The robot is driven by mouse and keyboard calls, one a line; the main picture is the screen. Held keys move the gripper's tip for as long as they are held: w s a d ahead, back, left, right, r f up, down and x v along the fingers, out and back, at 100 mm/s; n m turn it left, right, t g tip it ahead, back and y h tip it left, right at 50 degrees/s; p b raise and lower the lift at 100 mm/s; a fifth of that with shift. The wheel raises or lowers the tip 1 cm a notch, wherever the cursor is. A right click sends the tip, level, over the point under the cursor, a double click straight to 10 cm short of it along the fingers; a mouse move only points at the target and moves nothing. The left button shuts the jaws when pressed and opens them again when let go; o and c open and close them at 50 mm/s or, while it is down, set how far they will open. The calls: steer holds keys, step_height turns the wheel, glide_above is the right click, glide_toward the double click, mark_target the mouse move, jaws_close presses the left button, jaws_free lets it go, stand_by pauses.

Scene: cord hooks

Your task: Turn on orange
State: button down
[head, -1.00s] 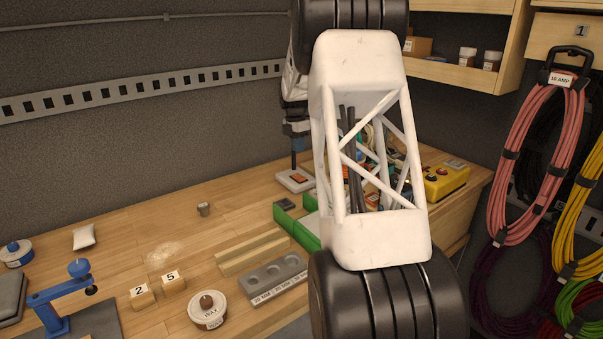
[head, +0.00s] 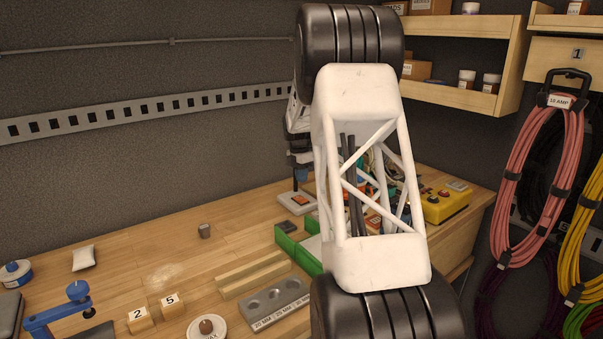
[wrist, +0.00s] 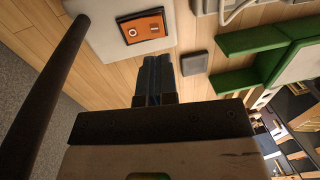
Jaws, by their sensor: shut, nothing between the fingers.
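The orange rocker switch (wrist: 145,27) carries white O and I marks and sits on a pale base (wrist: 104,20). In the head view the orange switch (head: 300,201) is on the bench, left of my white arm link. Which side of the rocker is pressed cannot be told. My gripper (wrist: 155,60) is shut and empty, its blue-grey fingers together just beside the switch in the wrist view. In the head view my gripper (head: 302,174) is partly hidden behind my arm, above the switch. Contact with the switch is not visible.
A dark post (wrist: 45,85) rises close beside my gripper. A small dark block (wrist: 194,63) and a green holder (wrist: 250,45) lie to the right. A yellow box (head: 444,207) stands farther right. The bench left of the switch is mostly clear.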

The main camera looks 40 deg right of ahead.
mark_target(302, 199)
steer(key=shift+s+f, duration=0.15)
steer(key=shift+f, duration=1)
steer(key=shift+s+f, duration=0.2)
steer(key=shift+f, duration=0.9)
steer(key=shift+s+f, duration=0.15)
steer(key=shift+f, duration=1)
steer(key=shift+f, duration=0.1)
steer(key=shift+s+f, duration=0.1)
steer(key=shift+f, duration=0.05)
steer(key=shift+t, duration=0.3)
steer(key=shift+w, duration=0.25)
steer(key=shift+w+r, duration=0.4)
steer(key=shift+w, duration=0.1)
